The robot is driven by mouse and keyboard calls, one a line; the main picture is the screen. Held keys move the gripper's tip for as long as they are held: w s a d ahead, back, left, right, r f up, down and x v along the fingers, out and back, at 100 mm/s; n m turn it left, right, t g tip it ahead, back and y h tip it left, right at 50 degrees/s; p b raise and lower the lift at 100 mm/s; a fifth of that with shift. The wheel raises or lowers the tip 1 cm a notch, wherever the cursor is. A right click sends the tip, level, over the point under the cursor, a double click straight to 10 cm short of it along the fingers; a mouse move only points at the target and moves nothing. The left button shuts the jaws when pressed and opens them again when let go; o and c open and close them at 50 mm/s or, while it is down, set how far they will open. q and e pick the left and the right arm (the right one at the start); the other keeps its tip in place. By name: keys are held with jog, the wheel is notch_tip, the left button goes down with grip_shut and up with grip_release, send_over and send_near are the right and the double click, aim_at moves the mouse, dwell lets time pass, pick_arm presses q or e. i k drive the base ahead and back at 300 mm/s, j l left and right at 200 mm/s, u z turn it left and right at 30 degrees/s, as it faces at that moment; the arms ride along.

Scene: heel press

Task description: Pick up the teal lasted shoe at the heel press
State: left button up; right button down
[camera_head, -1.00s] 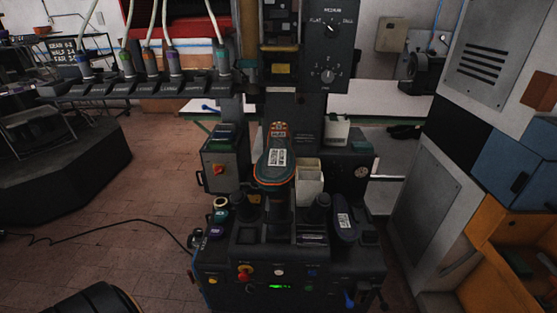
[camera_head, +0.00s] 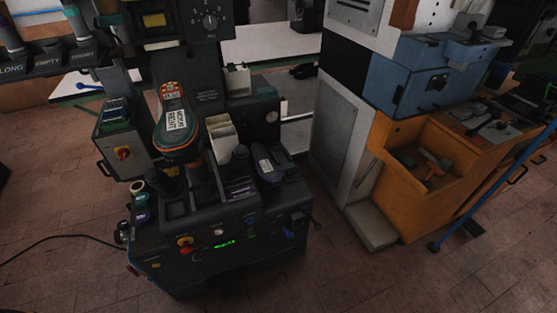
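The teal lasted shoe (camera_head: 172,123) sits sole-up on the heel press (camera_head: 222,215), at the left of the head view. Its sole is teal-grey with an orange edge, a white printed label and a smaller label near the heel. The shoe looks raised on a post above the press's dark deck. What holds it from below is mostly hidden. Neither of my grippers shows in the head view.
A white open box (camera_head: 219,138) stands just right of the shoe. A dark labelled object (camera_head: 267,163) lies further right on the deck. An orange workbench (camera_head: 415,190) and grey cabinet (camera_head: 345,130) stand at right. Brick floor (camera_head: 370,285) in front is clear.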

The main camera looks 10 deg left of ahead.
aim_at(176, 131)
jog(key=k+j, duration=0.1)
jog(key=j, duration=1.35)
jog(key=k+j, duration=0.15)
jog(key=j, duration=1.3)
jog(key=k+u, duration=0.05)
